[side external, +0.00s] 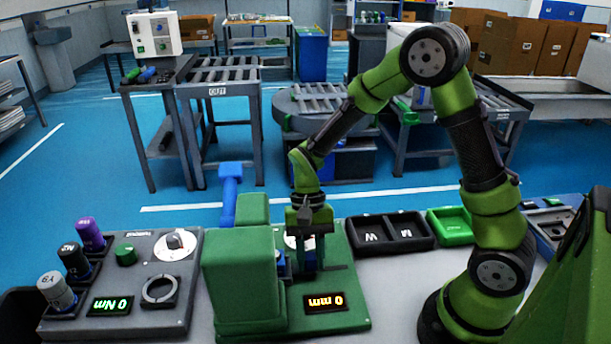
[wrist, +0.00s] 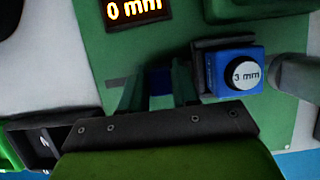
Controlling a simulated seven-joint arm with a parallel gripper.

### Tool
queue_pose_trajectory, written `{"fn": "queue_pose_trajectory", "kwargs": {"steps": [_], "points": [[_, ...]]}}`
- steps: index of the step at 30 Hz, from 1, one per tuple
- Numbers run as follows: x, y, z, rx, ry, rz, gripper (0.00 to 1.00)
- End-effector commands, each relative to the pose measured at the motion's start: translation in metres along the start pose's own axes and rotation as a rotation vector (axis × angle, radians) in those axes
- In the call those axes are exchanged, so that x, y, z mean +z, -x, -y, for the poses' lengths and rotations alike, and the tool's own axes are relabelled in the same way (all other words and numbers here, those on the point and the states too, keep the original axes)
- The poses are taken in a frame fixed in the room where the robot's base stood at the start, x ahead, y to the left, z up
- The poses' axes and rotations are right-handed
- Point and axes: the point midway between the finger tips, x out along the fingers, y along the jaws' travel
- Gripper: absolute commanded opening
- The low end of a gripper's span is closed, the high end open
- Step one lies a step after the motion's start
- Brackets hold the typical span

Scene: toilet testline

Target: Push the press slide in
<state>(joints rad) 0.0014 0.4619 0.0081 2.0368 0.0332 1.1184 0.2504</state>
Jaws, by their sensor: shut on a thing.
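The green press (side external: 240,280) stands on a green base plate with an orange display (side external: 325,302) reading 0 mm, which also shows in the wrist view (wrist: 137,10). My gripper (side external: 306,262) points down over the plate, just right of the press's tall block.
A grey panel (side external: 180,305) with a 0 Nm display, a knob and several capped sockets lies left of the press. Black bins marked W and M (side external: 390,233) and a green bin (side external: 450,226) lie to the right. A blue hammer-like object (side external: 230,190) stands behind.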

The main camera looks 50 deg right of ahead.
Motion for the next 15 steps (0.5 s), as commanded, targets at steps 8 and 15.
{"fn": "queue_pose_trajectory", "kwargs": {"steps": [8, 15], "points": [[-0.0007, 0.0009, 0.0000, -0.002, 0.002, -0.004, 0.51], [-0.0005, 0.0018, -0.0002, -0.001, 0.001, -0.003, 0.51]]}}
